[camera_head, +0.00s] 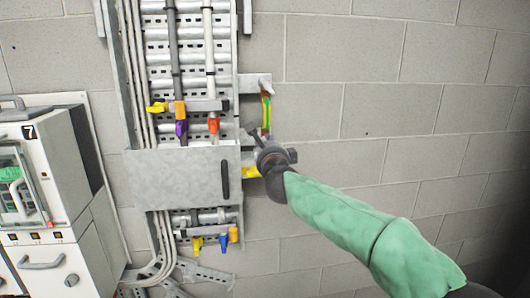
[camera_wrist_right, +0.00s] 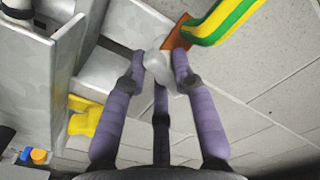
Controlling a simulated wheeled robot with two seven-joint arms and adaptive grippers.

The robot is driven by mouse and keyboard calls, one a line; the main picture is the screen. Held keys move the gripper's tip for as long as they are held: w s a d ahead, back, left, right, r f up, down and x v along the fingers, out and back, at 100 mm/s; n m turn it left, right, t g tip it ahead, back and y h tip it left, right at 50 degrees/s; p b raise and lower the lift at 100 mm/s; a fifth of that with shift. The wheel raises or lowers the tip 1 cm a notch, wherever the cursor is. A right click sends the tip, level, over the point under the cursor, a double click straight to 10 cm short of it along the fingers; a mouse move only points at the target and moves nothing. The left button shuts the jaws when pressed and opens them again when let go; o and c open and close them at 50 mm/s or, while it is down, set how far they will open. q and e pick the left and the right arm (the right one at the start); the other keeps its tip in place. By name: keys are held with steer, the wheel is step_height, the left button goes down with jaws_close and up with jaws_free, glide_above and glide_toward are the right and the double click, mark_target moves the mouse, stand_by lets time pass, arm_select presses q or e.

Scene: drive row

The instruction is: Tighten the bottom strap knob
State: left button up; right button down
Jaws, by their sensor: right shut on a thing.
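The green and yellow strap (camera_head: 266,110) hangs on the wall at the right side of the metal cable rack. In the right wrist view the strap (camera_wrist_right: 222,18) ends in a copper-coloured lug (camera_wrist_right: 182,36). A pale grey knob (camera_wrist_right: 157,66) sits at this lower end. My right gripper (camera_head: 259,138) is at the strap's lower end, and its purple-grey fingers (camera_wrist_right: 158,72) are shut around the knob. The fingers and wrist hide the knob in the head view. My left gripper is not in view.
A grey cover plate with a black handle (camera_head: 224,180) is left of my gripper. A yellow part (camera_head: 250,172) sits just below it. Coloured plugs (camera_head: 181,127) hang on the rack. A white cabinet (camera_head: 62,165) stands at the left. The block wall to the right is bare.

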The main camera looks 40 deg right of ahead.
steer(key=m+b, duration=0.1)
steer(key=m, duration=0.1)
steer(key=m+b, duration=0.1)
steer(key=m, duration=0.1)
steer(key=shift+w+a+f+m, duration=0.1)
steer(key=shift+w+f+m, duration=0.05)
steer(key=shift+f+m, duration=0.25)
stand_by(0.4)
steer(key=c, duration=1.1)
jaws_free()
steer(key=shift+r, duration=0.2)
steer(key=shift+r, duration=0.1)
steer(key=v, duration=1.2)
